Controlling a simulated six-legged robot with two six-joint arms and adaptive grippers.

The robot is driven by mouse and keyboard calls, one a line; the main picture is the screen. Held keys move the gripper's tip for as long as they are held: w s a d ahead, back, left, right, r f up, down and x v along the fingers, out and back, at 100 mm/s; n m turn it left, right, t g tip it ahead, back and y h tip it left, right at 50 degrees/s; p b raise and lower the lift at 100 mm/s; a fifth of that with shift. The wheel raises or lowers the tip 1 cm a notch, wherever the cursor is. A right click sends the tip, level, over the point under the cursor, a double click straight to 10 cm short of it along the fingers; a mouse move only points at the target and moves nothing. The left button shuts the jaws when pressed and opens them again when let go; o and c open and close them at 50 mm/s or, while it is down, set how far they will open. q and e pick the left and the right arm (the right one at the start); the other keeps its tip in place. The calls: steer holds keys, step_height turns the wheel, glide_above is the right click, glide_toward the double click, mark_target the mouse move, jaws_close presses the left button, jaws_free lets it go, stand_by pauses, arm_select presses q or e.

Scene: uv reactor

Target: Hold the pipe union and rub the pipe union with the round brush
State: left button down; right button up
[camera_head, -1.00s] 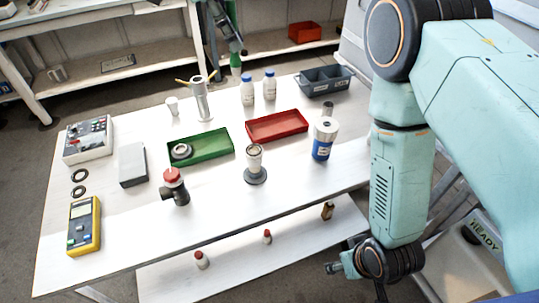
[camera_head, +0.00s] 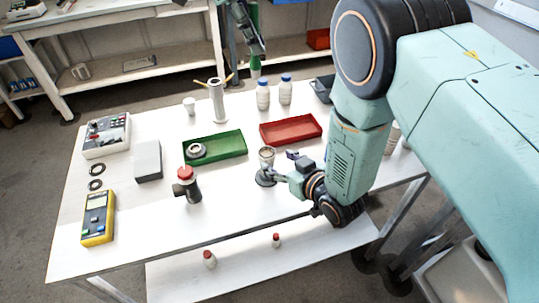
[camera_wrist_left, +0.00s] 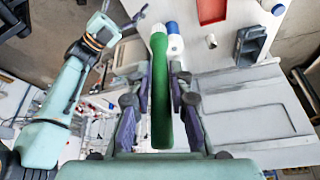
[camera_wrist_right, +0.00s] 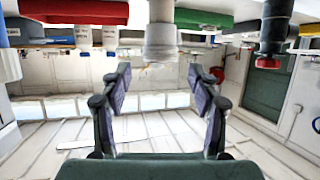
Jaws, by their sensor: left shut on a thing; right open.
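The pipe union (camera_head: 267,156), a grey metallic cup shape, stands upright on a round dark base in the middle of the table. It hangs inverted at the top of the right wrist view (camera_wrist_right: 160,38). My right gripper (camera_head: 284,167) is open beside it on the right, its fingers pointing at it; the right wrist view shows the gap between the fingers (camera_wrist_right: 158,80) empty. My left gripper (camera_head: 254,48) is beyond the table's back edge, shut on the green handle of the round brush (camera_wrist_left: 159,95). The brush's pale end (camera_wrist_left: 158,29) points away from the gripper.
A green tray (camera_head: 225,150) with a ring in it and a red tray (camera_head: 290,132) lie behind the union. A red-capped black fitting (camera_head: 187,188) stands to its left. White bottles (camera_head: 263,96) and a metal cylinder (camera_head: 217,100) stand at the back.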

mark_target(260, 152)
steer(key=x, duration=1.1)
steer(key=shift+d+f, duration=0.1)
steer(key=shift+s+d, duration=0.1)
steer(key=shift+s, duration=0.2)
steer(key=c, duration=0.5)
steer(key=shift+w, duration=0.1)
steer(key=c, duration=0.4)
jaws_close()
